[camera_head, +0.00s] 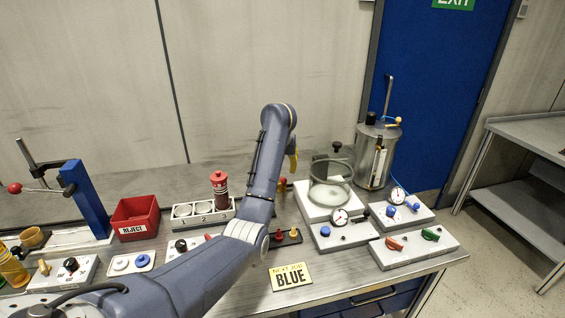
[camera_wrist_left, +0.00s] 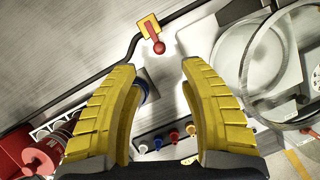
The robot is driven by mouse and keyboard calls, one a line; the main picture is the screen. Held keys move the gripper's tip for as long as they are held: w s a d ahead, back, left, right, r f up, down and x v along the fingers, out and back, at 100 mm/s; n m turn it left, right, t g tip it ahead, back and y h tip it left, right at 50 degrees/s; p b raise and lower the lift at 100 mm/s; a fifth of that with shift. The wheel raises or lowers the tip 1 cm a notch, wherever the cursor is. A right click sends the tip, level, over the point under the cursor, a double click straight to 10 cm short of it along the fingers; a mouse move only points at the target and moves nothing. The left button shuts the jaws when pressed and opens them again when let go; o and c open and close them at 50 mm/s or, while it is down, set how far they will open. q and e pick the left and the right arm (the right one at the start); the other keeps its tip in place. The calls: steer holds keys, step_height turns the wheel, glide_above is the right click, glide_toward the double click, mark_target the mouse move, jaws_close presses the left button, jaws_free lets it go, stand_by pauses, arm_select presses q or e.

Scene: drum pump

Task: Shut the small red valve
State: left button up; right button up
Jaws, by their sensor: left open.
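A small red valve lever (camera_wrist_left: 153,34) with a round knob sits on a yellow block (camera_wrist_left: 144,24) in the left wrist view. A black hose runs to both sides of the block, and the lever points across it. In the head view the valve (camera_head: 282,184) shows partly, just beyond my arm. My left gripper (camera_wrist_left: 158,70) is open, with yellow fingers apart and nothing between them. The lever lies just beyond the fingertips, roughly centred between them, without visible contact. In the head view only a yellow finger (camera_head: 293,162) shows, above the valve. My right gripper is not in view.
A glass vessel (camera_head: 331,184) on a white base and a steel drum (camera_head: 373,160) stand right of the valve. A panel (camera_head: 413,246) has larger red and green handles. Several coloured plugs stand nearer in a dark strip (camera_head: 286,239). A red reject bin (camera_head: 135,217) is left.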

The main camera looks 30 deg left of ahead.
arm_select(q)
steer(key=shift+v, duration=1.25)
